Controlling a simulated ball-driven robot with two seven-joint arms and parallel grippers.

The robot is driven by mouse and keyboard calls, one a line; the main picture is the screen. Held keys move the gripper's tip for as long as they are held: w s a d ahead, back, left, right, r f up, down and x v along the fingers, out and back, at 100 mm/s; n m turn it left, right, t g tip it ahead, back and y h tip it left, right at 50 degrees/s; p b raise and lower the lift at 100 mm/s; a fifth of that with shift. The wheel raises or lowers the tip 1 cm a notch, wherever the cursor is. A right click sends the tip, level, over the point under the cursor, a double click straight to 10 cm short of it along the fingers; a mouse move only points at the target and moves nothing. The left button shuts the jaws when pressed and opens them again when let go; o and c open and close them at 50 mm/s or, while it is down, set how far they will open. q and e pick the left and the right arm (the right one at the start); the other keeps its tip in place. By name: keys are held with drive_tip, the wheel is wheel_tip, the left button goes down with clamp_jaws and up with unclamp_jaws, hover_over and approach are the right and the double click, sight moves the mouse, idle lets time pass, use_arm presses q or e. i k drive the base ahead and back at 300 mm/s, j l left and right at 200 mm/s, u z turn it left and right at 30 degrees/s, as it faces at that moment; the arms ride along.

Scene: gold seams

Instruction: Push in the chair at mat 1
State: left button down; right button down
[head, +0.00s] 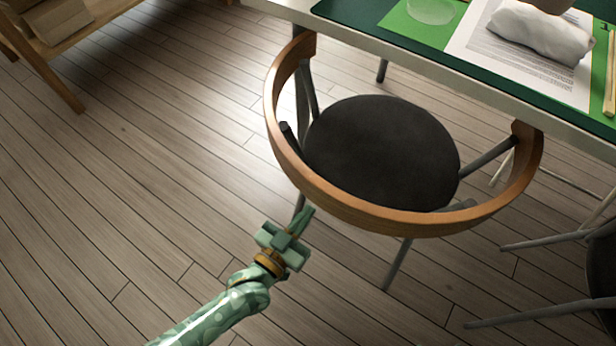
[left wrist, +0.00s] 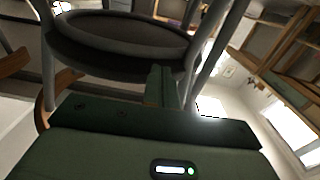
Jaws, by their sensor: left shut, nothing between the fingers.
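A chair with a round dark seat (head: 380,152) and a curved wooden back rail (head: 400,222) stands at the near side of the table (head: 470,75). Its rail faces me and its far side is close to the table edge. My left gripper (head: 304,220) is shut and empty, just below and left of the rail in the head view; I cannot tell whether it touches the chair. In the left wrist view the seat (left wrist: 120,38) and grey legs show beyond the shut fingers (left wrist: 160,85). My right gripper is not in view.
On the table, a green mat (head: 408,26) holds a printed sheet and a white wrapped bundle (head: 540,32). Another dark chair (head: 602,262) stands at the right edge. A wooden shelf (head: 60,30) is at top left. Floor on the left is clear.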

sight(384, 164)
drive_tip(key=k+j, duration=0.8)
drive_tip(key=j, duration=0.1)
